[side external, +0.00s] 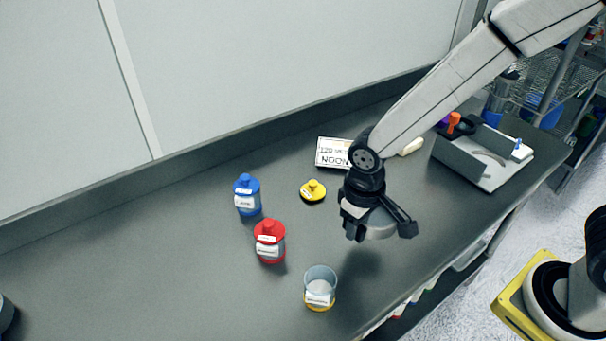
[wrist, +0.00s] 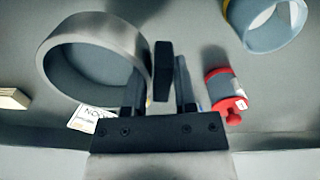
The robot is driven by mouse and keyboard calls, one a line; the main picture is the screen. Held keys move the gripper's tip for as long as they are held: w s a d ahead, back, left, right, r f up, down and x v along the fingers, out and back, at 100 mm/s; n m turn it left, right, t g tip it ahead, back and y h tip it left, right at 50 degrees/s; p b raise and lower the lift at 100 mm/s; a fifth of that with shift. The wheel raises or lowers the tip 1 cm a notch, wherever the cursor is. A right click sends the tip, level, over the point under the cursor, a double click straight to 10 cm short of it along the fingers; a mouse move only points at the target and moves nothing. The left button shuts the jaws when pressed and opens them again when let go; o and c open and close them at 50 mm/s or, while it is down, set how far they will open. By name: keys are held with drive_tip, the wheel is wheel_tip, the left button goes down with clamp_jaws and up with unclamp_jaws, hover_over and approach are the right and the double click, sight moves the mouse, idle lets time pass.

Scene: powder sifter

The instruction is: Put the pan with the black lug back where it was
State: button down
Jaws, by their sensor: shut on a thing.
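The pan with the black lug is a shallow round metal ring; it shows below my gripper in the side view (side external: 380,232) and large at upper left in the wrist view (wrist: 62,55). Its black lug (wrist: 163,70) stands between the two fingers. My gripper (side external: 379,222) is shut on this lug; its fingers also show in the wrist view (wrist: 163,85). The pan is held above the dark bench, with its shadow on the bench below. The side view does not show the lug clearly.
A clear cup with a yellow base (side external: 320,290), a red jar (side external: 269,243), a blue jar (side external: 246,197) and a yellow lid (side external: 313,191) stand left of my gripper. A printed card (side external: 333,152) lies behind. A grey-walled tray (side external: 506,171) is at right.

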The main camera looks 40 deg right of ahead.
sight(337, 249)
drive_tip(key=shift+w+a+f, duration=0.25)
drive_tip(key=shift+w+f, duration=0.5)
drive_tip(key=shift+f, duration=0.15)
drive_tip(key=shift+w+a+f, duration=0.2)
drive_tip(key=shift+w+f, duration=0.5)
drive_tip(key=shift+f, duration=0.15)
drive_tip(key=shift+f, duration=0.1)
drive_tip(key=shift+w+f, duration=0.25)
drive_tip(key=shift+f, duration=1.5)
drive_tip(key=shift+f, duration=0.15)
drive_tip(key=shift+c, duration=2)
unclamp_jaws()
wheel_tip(337, 249, up, 12)
